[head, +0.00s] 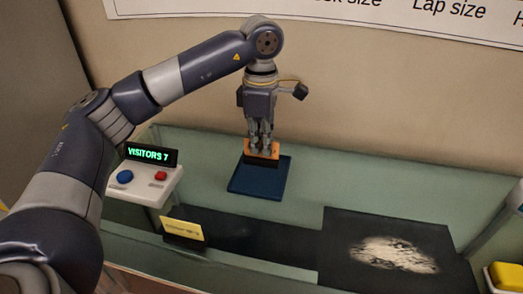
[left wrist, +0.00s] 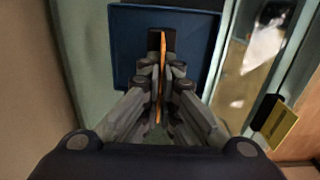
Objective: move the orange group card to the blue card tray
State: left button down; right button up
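The orange group card (head: 262,148) stands upright with a dark base at its lower edge, over the blue card tray (head: 240,185). My left gripper (head: 261,145) points straight down with its fingers closed on the card. In the left wrist view the card (left wrist: 163,62) is a thin orange edge between the fingertips (left wrist: 160,75), with the blue tray (left wrist: 125,60) behind it. I cannot tell whether the dark base touches the tray floor. My right gripper is not in view.
A white box with a blue and a red button (head: 160,177) and a "VISITORS 7" display (head: 151,154) stand at left. A yellow card (head: 183,229) stands in front. A black panel with a pale patch (head: 345,225) lies at right. Clear counter lies right of the tray.

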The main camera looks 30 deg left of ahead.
aim_at(261, 158)
pick_arm(q)
notch_tip(261, 158, down, 3)
jog(key=shift+s+f+p, duration=0.1)
jog(key=shift+p, duration=0.4)
jog(key=shift+f, duration=0.1)
jog(key=shift+d+f, duration=0.1)
jog(key=shift+f, duration=0.05)
jog(key=c, duration=1.8)
grip_release()
